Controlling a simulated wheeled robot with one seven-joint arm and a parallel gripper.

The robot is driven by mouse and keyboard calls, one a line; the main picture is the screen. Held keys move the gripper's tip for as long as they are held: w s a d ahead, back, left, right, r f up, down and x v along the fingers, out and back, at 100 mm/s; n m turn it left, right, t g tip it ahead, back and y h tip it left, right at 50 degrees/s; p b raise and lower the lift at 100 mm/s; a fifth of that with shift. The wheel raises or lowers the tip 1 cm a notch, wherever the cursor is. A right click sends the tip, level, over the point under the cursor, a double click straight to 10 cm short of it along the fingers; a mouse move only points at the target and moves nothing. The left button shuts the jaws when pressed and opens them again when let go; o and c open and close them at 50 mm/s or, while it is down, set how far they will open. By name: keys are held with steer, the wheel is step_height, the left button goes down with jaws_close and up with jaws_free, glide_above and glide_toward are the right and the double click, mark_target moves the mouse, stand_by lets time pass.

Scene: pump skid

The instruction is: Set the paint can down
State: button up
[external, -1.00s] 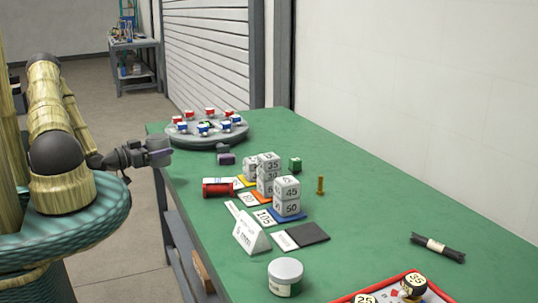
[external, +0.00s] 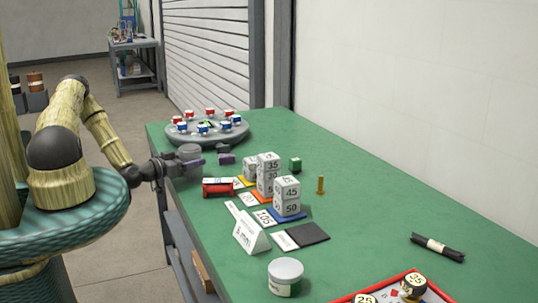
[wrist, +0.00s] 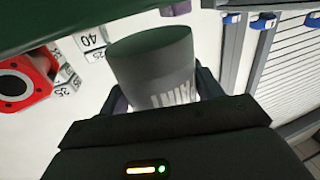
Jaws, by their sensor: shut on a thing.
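The paint can (external: 189,151) is a grey cylinder. In the wrist view the can (wrist: 155,65) fills the space between the fingers and shows pale lettering on its side. My gripper (external: 193,163) is shut on it, over the far left part of the green table (external: 390,205), just in front of the round grey tray. I cannot tell whether the can's base touches the table. In the wrist view my gripper (wrist: 165,98) has one finger on each side of the can.
The round tray (external: 206,137) bears several red and blue pieces. A dark purple block (external: 225,158) is just right of my gripper, and a red spool (external: 218,188) is in front. Numbered white cubes (external: 288,196) stand beyond.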

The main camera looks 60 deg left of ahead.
steer(key=shift+w+f+p, duration=0.15)
steer(key=shift+w+f, duration=0.15)
steer(key=shift+w, duration=0.35)
steer(key=shift+w+f+p, duration=0.15)
steer(key=shift+w+f, duration=0.15)
steer(key=shift+w, duration=0.3)
steer(key=shift+w+f, duration=0.2)
steer(key=shift+f, duration=0.25)
steer(key=o, duration=1.3)
steer(key=shift+s, duration=0.1)
steer(key=shift+c, duration=0.2)
